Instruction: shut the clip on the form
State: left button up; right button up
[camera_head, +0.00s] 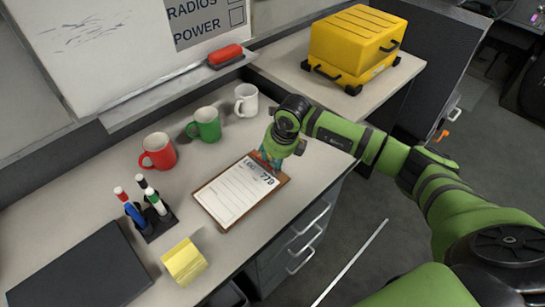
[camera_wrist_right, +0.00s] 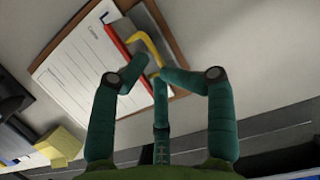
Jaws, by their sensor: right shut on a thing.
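The form (camera_head: 232,196), a white sheet with ruled lines, lies on the brown clipboard (camera_head: 283,181) on the counter. It also shows in the right wrist view (camera_wrist_right: 80,62). There the clip has a red bar (camera_wrist_right: 113,36) across the form's edge and a yellow lever (camera_wrist_right: 151,44) beside it. My right gripper (camera_head: 266,161) is over the clip end of the clipboard and hides much of the clip in the head view. Its teal fingers (camera_wrist_right: 149,71) are closed in at the yellow lever; the exact contact is hard to see. My left gripper is not in view.
Red (camera_head: 158,151), green (camera_head: 205,124) and white (camera_head: 246,100) mugs stand behind the clipboard. A marker holder (camera_head: 156,224), yellow notes (camera_head: 184,261) and a dark flat panel (camera_head: 82,274) are to the left. A yellow case (camera_head: 352,45) sits at the back right.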

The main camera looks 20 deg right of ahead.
jog(key=shift+s+f, duration=0.1)
jog(key=shift+s, duration=0.05)
jog(key=shift+r+p, duration=0.5)
jog(key=shift+r, duration=0.15)
jog(key=r+p, duration=0.2)
jog(key=r, duration=0.1)
jog(key=r+p, duration=0.2)
jog(key=r, duration=0.2)
jog(key=shift+w+d, duration=0.1)
jog(key=shift+w, duration=0.1)
